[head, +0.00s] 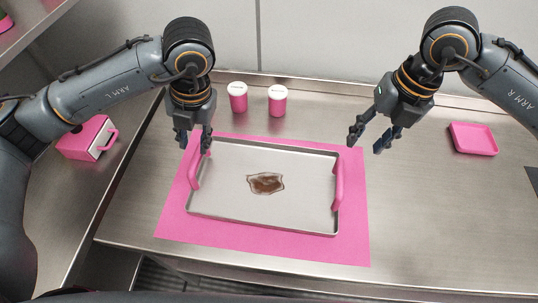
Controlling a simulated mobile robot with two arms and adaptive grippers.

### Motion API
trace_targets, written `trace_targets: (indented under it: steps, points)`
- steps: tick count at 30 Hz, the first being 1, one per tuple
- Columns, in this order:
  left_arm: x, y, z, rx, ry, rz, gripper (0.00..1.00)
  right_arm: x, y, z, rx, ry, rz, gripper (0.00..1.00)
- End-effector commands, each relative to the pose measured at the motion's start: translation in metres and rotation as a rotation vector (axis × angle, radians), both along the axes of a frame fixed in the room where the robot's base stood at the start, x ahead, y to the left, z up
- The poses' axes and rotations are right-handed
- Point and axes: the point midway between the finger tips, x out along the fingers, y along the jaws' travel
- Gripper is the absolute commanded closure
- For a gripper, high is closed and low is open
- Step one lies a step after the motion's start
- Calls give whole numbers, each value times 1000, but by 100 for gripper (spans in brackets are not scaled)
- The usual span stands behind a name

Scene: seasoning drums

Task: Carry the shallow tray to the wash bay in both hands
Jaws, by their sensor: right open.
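The shallow tray (225,205) is a metal sheet with a low rim. It lies flat on a pink mat (265,247), with a brown stain (266,183) at its middle. It has a pink left handle (194,172) and a pink right handle (339,184). My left gripper (193,143) points down at the far end of the left handle, its fingers apart; I cannot tell whether they touch the handle. My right gripper (370,145) is open and empty, above and to the right of the right handle, clear of it. The wash bay cannot be made out.
Two pink shakers with white lids, one (238,98) and another (278,101), stand behind the tray. A small pink dish (473,139) lies at the right. A pink box (88,139) with a handle sits at the left.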

Motion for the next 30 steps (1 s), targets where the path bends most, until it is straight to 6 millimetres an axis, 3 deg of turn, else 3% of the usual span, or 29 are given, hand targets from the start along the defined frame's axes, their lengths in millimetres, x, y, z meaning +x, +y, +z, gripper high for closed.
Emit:
trace_targets:
  steps: [14,20,30]
  points:
    - [0,1,-5,0,2,0,70,0,1,-5,0,2,-1,58]
    - [-1,7,-33,3,5,2,70,-1,6,-33,-1,5,1,58]
    - [1,20,-98,1,4,2,70,1,19,-98,-1,4,0,58]
